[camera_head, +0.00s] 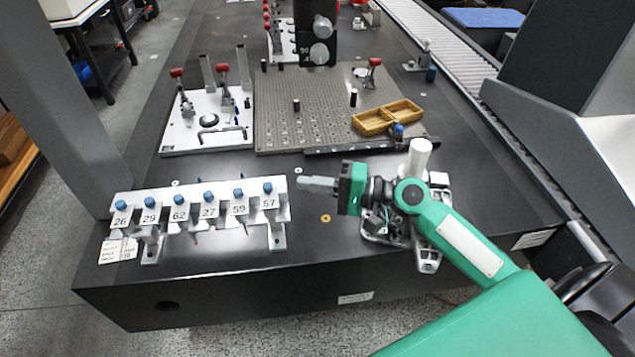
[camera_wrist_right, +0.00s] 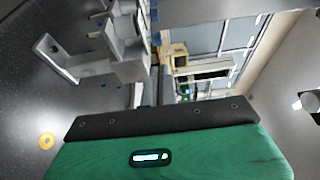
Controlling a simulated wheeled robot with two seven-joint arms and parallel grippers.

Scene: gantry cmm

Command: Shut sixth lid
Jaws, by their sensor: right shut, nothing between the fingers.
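A silver rack (camera_head: 284,213) stands at the front left of the dark table in the head view. It carries a row of blue-topped pieces above white number labels 26, 29, 62, 27, 59 and 57. The one at the right end, with label 57 (camera_head: 270,203), has a blue knob (camera_head: 267,187). I cannot tell which parts are lids or how they stand. My right gripper (camera_head: 303,184) is shut and empty, just right of the rack's right end and apart from it. The rack's silver bracket (camera_wrist_right: 95,66) also shows in the right wrist view. My left gripper is out of view.
A brass washer (camera_head: 325,218) lies on the table below my right gripper. Behind are a white fixture plate (camera_head: 180,138) with red-handled clamps, a perforated plate (camera_head: 300,100) and a yellow tray (camera_head: 387,116). A metal stand with a white post (camera_head: 419,158) is close to my right arm.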

